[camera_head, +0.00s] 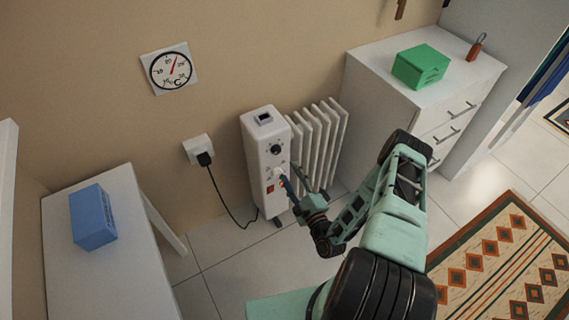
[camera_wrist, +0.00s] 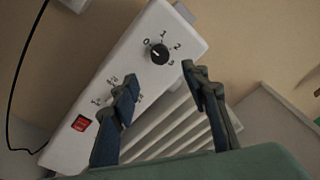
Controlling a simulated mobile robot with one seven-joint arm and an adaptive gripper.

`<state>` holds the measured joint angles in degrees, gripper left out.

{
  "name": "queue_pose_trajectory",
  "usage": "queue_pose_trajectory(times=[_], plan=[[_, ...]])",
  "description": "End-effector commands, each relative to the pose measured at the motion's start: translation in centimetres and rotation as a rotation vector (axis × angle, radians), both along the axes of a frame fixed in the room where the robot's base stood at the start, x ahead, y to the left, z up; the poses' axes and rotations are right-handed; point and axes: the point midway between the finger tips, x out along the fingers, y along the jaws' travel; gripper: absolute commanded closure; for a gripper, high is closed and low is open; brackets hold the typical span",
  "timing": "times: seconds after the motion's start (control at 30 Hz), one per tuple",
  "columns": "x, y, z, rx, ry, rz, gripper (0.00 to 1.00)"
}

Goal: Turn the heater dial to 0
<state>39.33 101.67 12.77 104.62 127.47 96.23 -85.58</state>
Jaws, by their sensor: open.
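The white heater (camera_head: 262,150) stands against the wall. Its control panel faces my gripper and also shows in the wrist view (camera_wrist: 137,68). A round black dial (camera_wrist: 159,54) has the marks 0, 1, 2 and 3 around its upper side; it also shows in the head view (camera_head: 275,149). I cannot tell surely which mark it points at. A second scale lies lower on the panel, its middle hidden behind my left finger. My gripper (camera_wrist: 160,85) is open and empty, its fingers apart in front of the panel, below the black dial in the wrist view.
A red switch (camera_wrist: 81,123) sits low on the panel. White radiator fins (camera_head: 318,145) stand right of it. A black cord (camera_head: 222,202) runs to the wall socket. A white table (camera_head: 120,190) with a blue box (camera_head: 93,216) is left; a drawer unit (camera_head: 375,85) is right.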

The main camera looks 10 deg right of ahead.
Motion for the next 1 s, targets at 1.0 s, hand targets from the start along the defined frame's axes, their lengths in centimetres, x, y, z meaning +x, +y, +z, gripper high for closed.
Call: queue_pose_trajectory(times=[1.0], plan=[[-2.0, 0.9, 2.3, 0.026, -0.006, 0.141, 0.58]])
